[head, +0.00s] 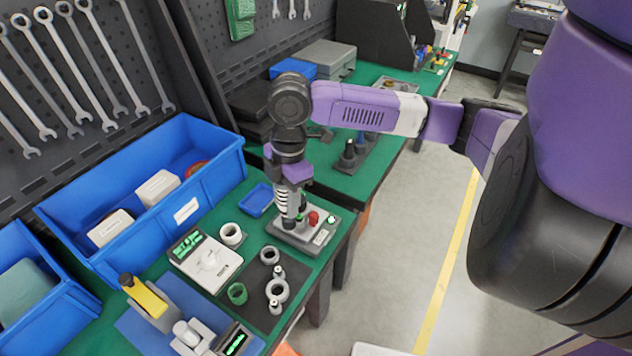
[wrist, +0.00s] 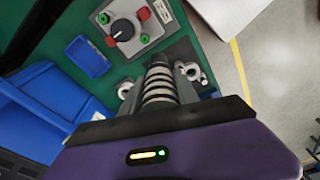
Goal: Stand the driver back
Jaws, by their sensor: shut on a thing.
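My gripper (head: 292,192) points down over the near part of the green bench, shut on a ribbed grey and dark cylinder, which I take to be the driver (head: 290,206). In the wrist view the driver (wrist: 158,86) lies straight ahead of the purple palm, with small grey metal parts on either side. A grey station (head: 318,242) with a black knob and red and green parts is below the gripper; the wrist view shows it beyond the driver (wrist: 124,48). The driver's lower end is hidden, so I cannot tell whether it touches the station.
A small blue tray (head: 257,200) is left of the station. A white scale (head: 205,262) and a dark mat with several rings (head: 278,290) are nearer. A large blue bin (head: 110,250) stands left. A dark rack (head: 372,155) with upright pieces stands behind.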

